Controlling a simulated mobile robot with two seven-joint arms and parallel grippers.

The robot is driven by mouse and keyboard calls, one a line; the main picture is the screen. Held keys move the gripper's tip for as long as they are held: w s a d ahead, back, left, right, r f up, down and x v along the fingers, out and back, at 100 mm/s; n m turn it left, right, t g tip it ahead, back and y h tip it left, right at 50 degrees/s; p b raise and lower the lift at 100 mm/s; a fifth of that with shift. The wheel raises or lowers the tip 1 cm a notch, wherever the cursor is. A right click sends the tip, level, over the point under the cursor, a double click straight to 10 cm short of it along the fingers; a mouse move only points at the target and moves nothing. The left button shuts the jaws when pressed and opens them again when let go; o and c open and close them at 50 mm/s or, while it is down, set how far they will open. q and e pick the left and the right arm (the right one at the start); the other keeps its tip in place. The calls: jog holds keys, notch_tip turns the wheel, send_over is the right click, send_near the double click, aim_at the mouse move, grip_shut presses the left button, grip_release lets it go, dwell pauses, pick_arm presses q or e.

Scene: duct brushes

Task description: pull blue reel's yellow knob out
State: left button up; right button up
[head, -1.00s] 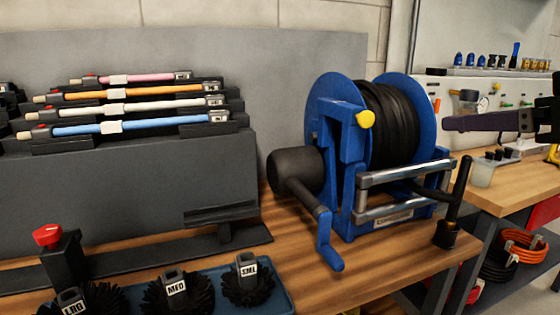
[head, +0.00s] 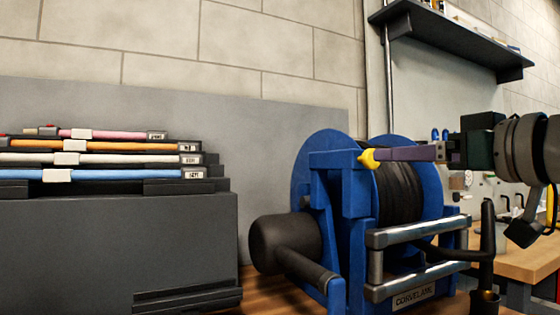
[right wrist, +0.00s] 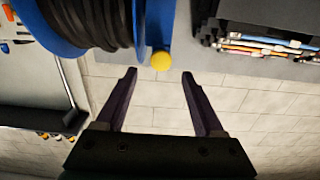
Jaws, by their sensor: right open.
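The blue reel (head: 351,218), wound with black hose, stands on the wooden bench in the middle right of the head view. Its yellow knob (head: 368,160) is on the upper frame. My right gripper (head: 385,154) comes in from the right, its purple fingertips overlapping the knob's right edge in the head view. In the right wrist view, the yellow knob (right wrist: 161,61) is beyond the two open fingers (right wrist: 159,75), roughly between their lines and just past the tips. The fingers look empty. Whether they touch the knob cannot be told. My left gripper is not in view.
A dark rack (head: 110,240) with several coloured rods stands at left. A dark shelf (head: 450,42) hangs at upper right.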

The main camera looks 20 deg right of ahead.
aim_at(363, 159)
jog(key=shift+w+a+p, duration=0.2)
jog(key=shift+w+p, duration=0.15)
jog(key=shift+w, duration=1.4)
jog(key=shift+w+a+p, duration=0.15)
jog(key=shift+w+p, duration=0.2)
jog(key=shift+w, duration=1.35)
grip_shut()
